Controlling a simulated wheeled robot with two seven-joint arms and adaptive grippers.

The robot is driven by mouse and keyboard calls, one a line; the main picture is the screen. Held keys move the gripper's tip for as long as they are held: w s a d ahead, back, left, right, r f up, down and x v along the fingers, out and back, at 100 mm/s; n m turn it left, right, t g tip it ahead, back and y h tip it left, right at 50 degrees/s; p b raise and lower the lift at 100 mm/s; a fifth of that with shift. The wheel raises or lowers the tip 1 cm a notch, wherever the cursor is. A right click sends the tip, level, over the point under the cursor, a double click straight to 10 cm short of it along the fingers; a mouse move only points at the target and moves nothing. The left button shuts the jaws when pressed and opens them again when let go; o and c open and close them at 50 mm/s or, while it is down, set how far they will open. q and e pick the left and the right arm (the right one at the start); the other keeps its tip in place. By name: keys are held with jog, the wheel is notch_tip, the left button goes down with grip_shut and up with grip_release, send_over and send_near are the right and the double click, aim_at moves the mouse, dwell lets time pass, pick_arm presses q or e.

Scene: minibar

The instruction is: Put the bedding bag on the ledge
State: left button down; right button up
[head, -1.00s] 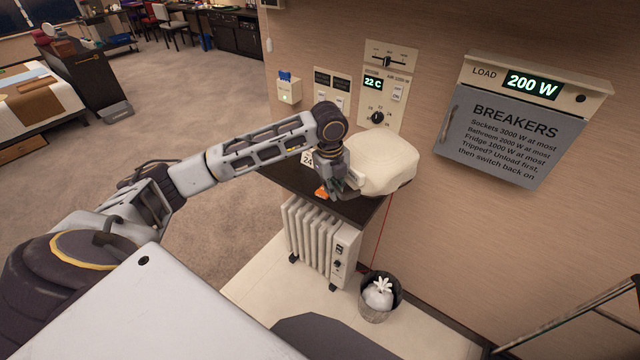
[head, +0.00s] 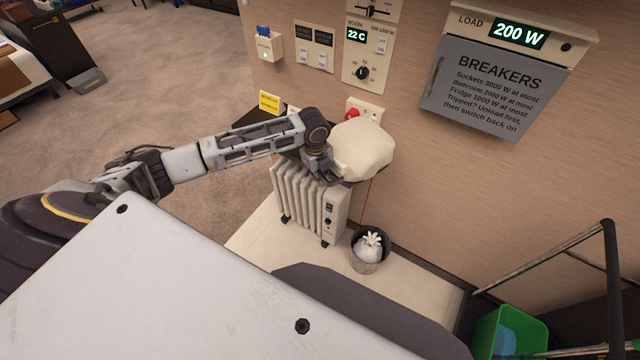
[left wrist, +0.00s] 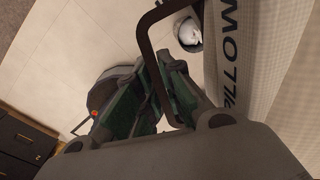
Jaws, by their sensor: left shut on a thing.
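The bedding bag (head: 362,148) is a cream, puffy bag in the middle of the head view, in front of the wall. My left gripper (head: 326,172) is at its left side, shut on its dark handle (left wrist: 158,45). In the left wrist view, the bag's pale side with black lettering (left wrist: 232,60) fills the right. The dark ledge (head: 250,119) runs along the wall above the radiator. My arm and the bag hide much of it. Whether the bag touches the ledge cannot be told. My right gripper is out of view.
A white radiator (head: 305,205) stands below the ledge, with a waste bin (head: 368,262) beside it. The breaker box (head: 500,80) juts from the wall. A dark rail (head: 612,270) and green bin (head: 508,333) are at lower right.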

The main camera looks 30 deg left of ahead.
pick_arm(q)
jog(key=shift+w+f, duration=0.1)
jog(key=shift+f, duration=0.3)
jog(key=shift+f, duration=2.1)
jog(key=c, duration=1.5)
grip_release()
jog(key=shift+f, duration=0.1)
jog(key=shift+c, duration=0.2)
notch_tip(320, 180, up, 12)
jog(key=s, duration=0.1)
jog(key=shift+s+a+r, duration=0.15)
jog(key=shift+a+r, duration=0.05)
jog(key=shift+a, duration=0.1)
